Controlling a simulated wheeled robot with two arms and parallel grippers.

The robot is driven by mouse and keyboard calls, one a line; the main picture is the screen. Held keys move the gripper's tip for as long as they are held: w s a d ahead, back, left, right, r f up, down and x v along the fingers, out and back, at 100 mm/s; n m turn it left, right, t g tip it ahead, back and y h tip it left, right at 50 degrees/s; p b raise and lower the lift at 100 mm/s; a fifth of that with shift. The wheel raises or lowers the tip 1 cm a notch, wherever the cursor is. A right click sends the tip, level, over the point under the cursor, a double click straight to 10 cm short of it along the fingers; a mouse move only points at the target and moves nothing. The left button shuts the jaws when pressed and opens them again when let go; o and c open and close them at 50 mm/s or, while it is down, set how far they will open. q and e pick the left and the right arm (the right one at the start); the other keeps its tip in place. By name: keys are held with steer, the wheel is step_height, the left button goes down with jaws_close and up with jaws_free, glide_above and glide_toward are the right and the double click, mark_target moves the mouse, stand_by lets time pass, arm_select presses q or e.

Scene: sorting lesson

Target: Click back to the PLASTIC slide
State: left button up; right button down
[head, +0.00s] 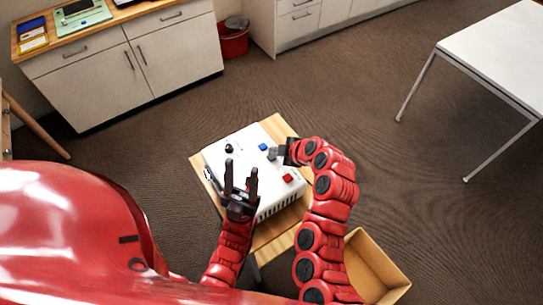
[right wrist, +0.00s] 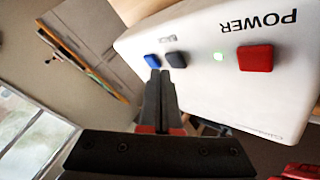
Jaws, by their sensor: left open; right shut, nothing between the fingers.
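A white projector (head: 240,151) sits on a small wooden table. A small upside-down label, seemingly BACK, is by the grey button. My right gripper (right wrist: 163,73) is shut and empty, its tips close to the blue and grey buttons; contact cannot be told. My left gripper (head: 241,166) is open and empty above the projector's near side.
The small wooden table (head: 277,126) has little free room around the projector. An open cardboard box (head: 375,268) stands at the lower right. A white table (head: 500,50) is at the right, cabinets (head: 130,65) and a red bin (head: 234,43) at the back.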

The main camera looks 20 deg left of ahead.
mark_target(275, 159)
steer(key=shift+f+b, duration=0.4)
steer(key=shift+b, duration=0.2)
steer(key=shift+f+b, duration=0.45)
steer(key=shift+b, duration=0.2)
stand_by(0.5)
steer(key=shift+r, duration=0.85)
steer(key=shift+r, duration=0.1)
steer(key=shift+r+p, duration=0.35)
steer(key=shift+r, duration=2.1)
